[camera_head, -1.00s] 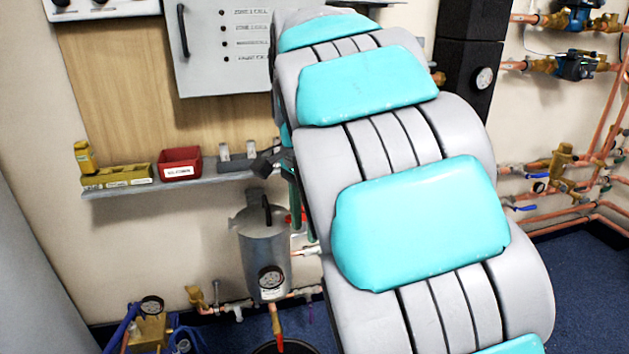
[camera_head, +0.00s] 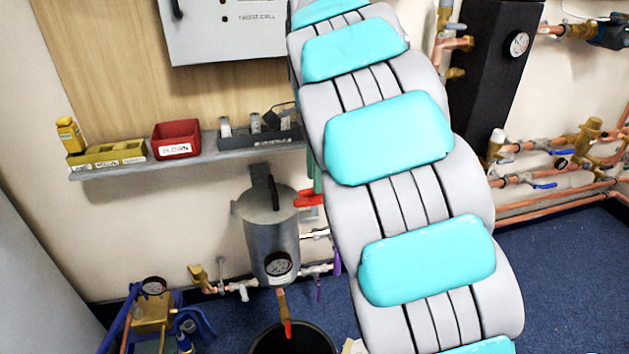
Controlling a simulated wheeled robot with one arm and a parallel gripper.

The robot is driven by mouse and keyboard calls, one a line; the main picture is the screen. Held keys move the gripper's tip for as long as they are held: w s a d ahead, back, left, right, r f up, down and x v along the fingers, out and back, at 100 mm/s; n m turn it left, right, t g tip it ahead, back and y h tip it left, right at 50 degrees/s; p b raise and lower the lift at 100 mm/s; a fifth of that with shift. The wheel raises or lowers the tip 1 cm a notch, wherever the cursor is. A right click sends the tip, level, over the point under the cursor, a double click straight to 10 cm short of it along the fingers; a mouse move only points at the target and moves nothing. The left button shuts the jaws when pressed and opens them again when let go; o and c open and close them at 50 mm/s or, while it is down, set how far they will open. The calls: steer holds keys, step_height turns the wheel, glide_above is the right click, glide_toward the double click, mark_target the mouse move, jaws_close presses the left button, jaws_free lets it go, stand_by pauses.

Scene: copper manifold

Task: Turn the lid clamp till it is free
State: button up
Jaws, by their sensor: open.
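A grey metal pot (camera_head: 272,243) with a round lid (camera_head: 258,211) stands against the wall, left of my arm. A dark upright lever (camera_head: 273,193) rises from the middle of the lid; it looks like the lid clamp. A dial gauge (camera_head: 278,266) is on the pot's front. My grey and turquoise arm crosses the picture from top to bottom, just right of the pot. I cannot make out my gripper in the current view, so its place relative to the clamp does not show.
A red lever (camera_head: 309,198) sits between pot and arm. A shelf (camera_head: 190,163) above holds yellow bins (camera_head: 105,153), a red bin (camera_head: 177,139) and a dark tray (camera_head: 262,137). A black bucket (camera_head: 293,340) stands below. Copper pipes (camera_head: 560,197) line the right wall.

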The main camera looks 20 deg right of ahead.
steer(key=shift+f, duration=1.15)
jaws_close()
